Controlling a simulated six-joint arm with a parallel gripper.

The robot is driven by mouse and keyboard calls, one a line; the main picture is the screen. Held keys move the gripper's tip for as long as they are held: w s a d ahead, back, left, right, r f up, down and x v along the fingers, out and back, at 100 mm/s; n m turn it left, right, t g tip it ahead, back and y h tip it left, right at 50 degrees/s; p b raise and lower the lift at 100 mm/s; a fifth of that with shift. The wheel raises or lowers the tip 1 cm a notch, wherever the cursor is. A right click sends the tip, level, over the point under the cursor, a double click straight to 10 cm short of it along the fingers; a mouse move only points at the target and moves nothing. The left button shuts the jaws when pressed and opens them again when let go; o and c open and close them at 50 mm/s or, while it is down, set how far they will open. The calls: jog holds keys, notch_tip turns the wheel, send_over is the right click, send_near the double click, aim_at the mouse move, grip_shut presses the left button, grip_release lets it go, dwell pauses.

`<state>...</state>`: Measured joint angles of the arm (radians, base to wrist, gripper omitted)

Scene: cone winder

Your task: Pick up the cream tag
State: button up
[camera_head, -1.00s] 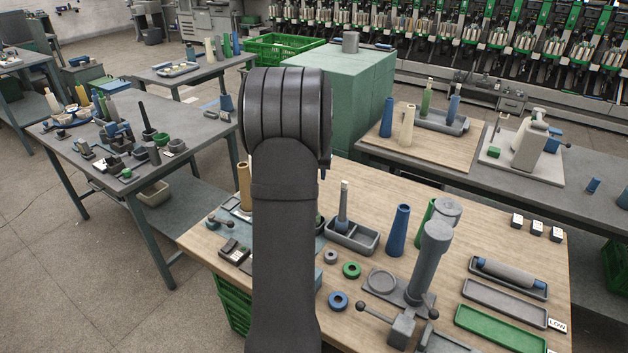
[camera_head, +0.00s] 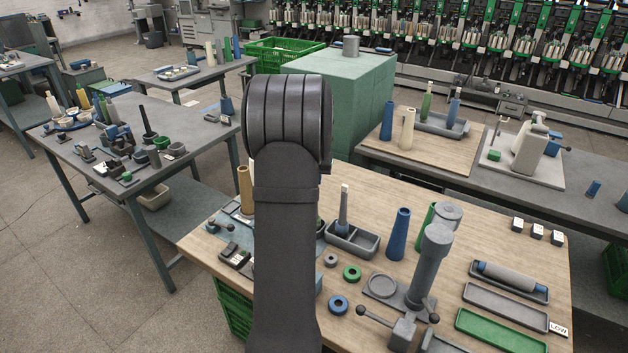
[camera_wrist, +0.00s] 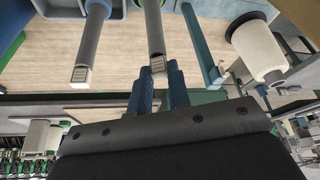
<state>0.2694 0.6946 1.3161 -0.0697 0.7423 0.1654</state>
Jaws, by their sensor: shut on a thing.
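In the wrist view, the cream tag (camera_wrist: 157,65) is a small pale block with dark marks at the end of a dark grey rod. My gripper (camera_wrist: 160,80) has its two blue fingers around it, shut on the tag. A similar pale tip on a second grey rod (camera_wrist: 81,74) stands apart to the left. In the head view my own arm hides the gripper and the tag in it. A grey spindle with a cream top (camera_head: 344,190) stands in a grey divided tray (camera_head: 370,247) just right of my arm.
In the head view, a blue cone (camera_head: 398,235) and a tall grey post (camera_head: 430,262) stand right of the tray. A green ring (camera_head: 352,273) and a blue ring (camera_head: 338,304) lie in front. In the wrist view, a white spool (camera_wrist: 258,47) is at right.

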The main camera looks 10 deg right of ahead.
jog(key=shift+r, duration=0.45)
notch_tip(320, 180, up, 3)
jog(key=shift+f, duration=0.15)
jog(key=s+d+r, duration=0.8)
jog(key=r, duration=0.2)
jog(key=shift+s, duration=0.25)
jog(key=w+a+f+n+y, duration=0.1)
jog(key=w+a+f+n, duration=0.1)
jog(key=w+a+f, duration=0.55)
jog(key=w+a+f+n+y, duration=0.15)
jog(key=w+a+f, duration=0.35)
jog(key=w+a, duration=0.6)
jog(key=shift+w+d+f+n+t+h, duration=0.1)
jog(key=shift+w+d+n+t+h, duration=0.2)
jog(key=shift+d+h, duration=0.15)
